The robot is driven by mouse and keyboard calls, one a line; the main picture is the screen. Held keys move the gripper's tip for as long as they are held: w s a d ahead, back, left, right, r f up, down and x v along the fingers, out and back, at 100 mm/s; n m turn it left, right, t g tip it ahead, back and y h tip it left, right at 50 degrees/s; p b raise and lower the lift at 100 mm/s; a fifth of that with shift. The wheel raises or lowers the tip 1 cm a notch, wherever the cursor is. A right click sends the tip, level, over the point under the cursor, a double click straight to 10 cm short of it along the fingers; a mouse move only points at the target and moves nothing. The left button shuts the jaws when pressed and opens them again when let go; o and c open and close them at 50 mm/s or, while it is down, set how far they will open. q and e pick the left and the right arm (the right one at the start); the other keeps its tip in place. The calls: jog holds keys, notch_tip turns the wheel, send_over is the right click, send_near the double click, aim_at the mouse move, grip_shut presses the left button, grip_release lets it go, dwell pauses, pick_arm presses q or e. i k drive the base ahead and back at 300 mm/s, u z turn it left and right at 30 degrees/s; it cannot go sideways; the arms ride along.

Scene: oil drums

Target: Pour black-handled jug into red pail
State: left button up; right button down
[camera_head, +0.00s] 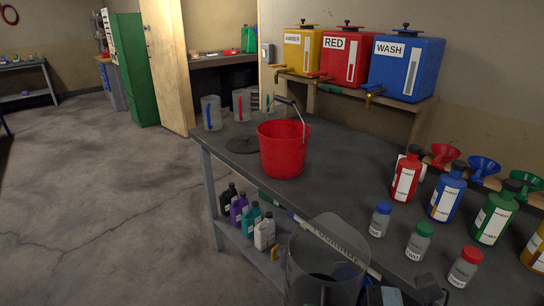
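A large clear jug (318,258) is close to me at the bottom centre, in front of the table's near edge, with its lower part cut off by the frame. A dark shape, seemingly its black handle, shows at its right side. Dark parts of my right gripper (388,296) show beside it; it appears shut on the handle, but the fingers are mostly hidden. The red pail (283,155) stands upright on the table beyond the jug, its wire bail with a dark grip raised. The pail's inside bottom is hidden. My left gripper is not in view.
Small capped bottles (380,219) and larger coloured bottles (406,178) stand on the table's right side. Several clear jugs (212,116) stand at the far end, near a dark disc (242,145). Amber, red and blue tanks (405,70) stand behind.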

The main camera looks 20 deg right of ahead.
aim_at(283, 143)
jog(key=i, duration=1.45)
